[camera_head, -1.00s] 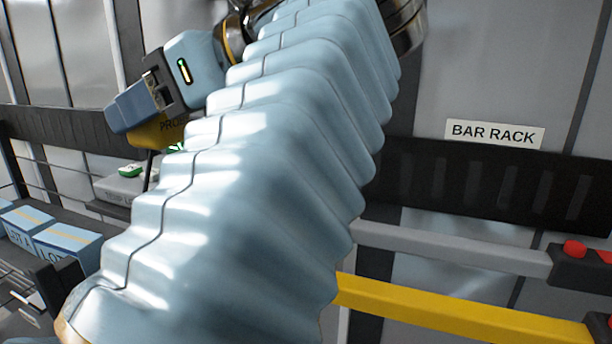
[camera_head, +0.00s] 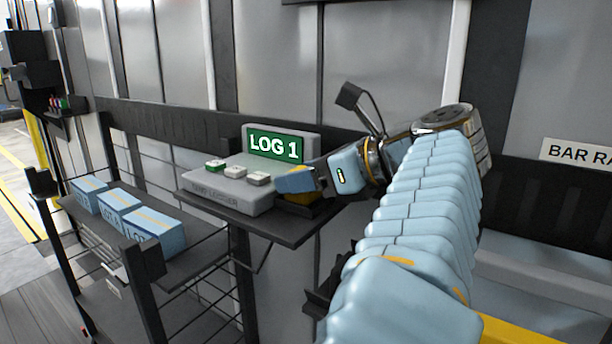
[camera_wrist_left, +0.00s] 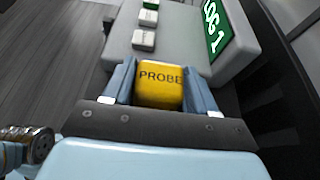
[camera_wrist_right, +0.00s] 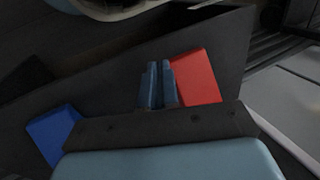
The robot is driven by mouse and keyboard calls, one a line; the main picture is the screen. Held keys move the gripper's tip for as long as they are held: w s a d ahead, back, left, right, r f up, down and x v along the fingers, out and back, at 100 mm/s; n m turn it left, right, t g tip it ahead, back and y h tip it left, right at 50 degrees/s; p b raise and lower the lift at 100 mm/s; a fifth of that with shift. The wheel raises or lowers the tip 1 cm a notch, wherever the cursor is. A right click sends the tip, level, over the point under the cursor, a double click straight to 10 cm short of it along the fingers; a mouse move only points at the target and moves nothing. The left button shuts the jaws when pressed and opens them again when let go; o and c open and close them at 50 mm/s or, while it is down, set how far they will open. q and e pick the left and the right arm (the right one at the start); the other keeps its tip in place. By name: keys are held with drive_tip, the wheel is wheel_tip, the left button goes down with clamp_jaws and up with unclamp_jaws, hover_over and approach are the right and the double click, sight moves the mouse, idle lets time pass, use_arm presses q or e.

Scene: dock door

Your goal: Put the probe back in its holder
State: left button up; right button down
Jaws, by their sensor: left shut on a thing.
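My left gripper (camera_head: 297,180) is shut on the yellow probe (camera_wrist_left: 160,86), which bears the word PROBE. In the left wrist view the probe sits between both fingers, next to the logger's side. In the head view the probe (camera_head: 300,198) shows partly below the blue fingers, at the right end of the dark shelf. A dark part under it may be the holder; the gripper covers much of it, and I cannot tell whether the probe touches it. My right gripper (camera_wrist_right: 157,84) is shut and empty in the right wrist view, beside a red block and a blue block.
The grey logger (camera_head: 225,190) stands on the dark shelf (camera_head: 285,232), with several buttons and a green LOG 1 screen (camera_head: 276,145). Blue boxes (camera_head: 120,205) stand on a rack at the left. A BAR RACK sign (camera_head: 580,152) is at the right.

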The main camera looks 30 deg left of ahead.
use_arm(q)
drive_tip(key=shift+f, duration=0.15)
drive_tip(key=shift+f, duration=0.25)
drive_tip(key=o, duration=1.2)
drive_tip(key=shift+o, duration=0.2)
drive_tip(key=shift+r, duration=0.1)
drive_tip(key=shift+r, duration=0.25)
drive_tip(key=v, duration=1.2)
